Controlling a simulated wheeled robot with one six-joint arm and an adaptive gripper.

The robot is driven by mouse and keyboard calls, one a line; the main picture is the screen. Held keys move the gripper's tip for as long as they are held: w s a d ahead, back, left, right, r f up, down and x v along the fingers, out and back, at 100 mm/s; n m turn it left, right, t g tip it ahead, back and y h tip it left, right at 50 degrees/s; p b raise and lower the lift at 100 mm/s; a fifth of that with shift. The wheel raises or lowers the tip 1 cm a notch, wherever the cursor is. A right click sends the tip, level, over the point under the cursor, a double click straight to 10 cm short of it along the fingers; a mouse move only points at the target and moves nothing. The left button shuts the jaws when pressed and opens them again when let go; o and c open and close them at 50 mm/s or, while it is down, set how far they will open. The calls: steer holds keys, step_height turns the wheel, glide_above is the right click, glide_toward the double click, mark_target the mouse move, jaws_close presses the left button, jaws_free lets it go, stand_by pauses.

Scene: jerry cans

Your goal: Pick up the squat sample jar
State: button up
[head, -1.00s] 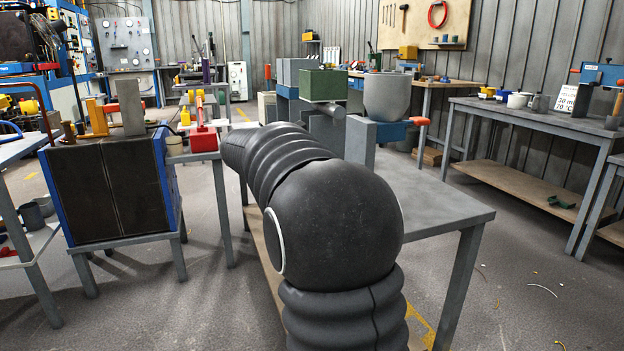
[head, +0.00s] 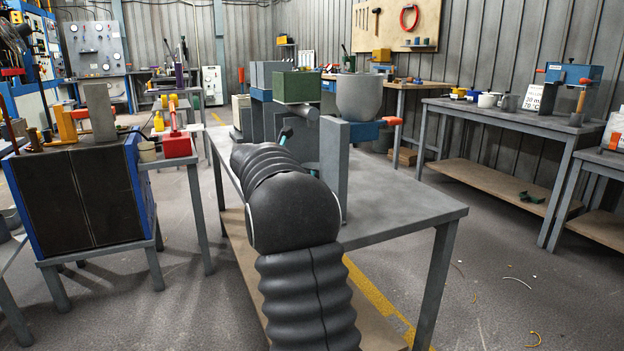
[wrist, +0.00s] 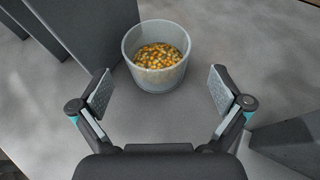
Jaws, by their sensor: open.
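The squat jar (wrist: 156,77) stands upright on the grey tabletop in the wrist view. It is a short, wide, clear or pale vessel, open at the top, with small yellow and orange pieces inside. My gripper (wrist: 159,92) is open, its two padded fingers spread wide to the left and right. The jar is just ahead of and roughly centred between the fingertips, and neither finger appears to touch it. In the head view my arm hides the jar and most of the gripper.
The grey table (head: 405,205) carries a vise-like machine with a large grey pot (head: 362,97) and a green box (head: 297,87). A grey upright plate (wrist: 105,35) stands left of the jar, and a grey block (wrist: 285,145) lies at lower right. The table's right part is clear.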

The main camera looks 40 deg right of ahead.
steer(key=x, duration=0.5)
steer(key=shift+w+d+r, duration=0.1)
steer(key=shift+w+r, duration=0.05)
steer(key=shift+w, duration=0.1)
steer(key=c, duration=1.2)
steer(key=shift+o, duration=0.2)
steer(key=shift+r, duration=0.15)
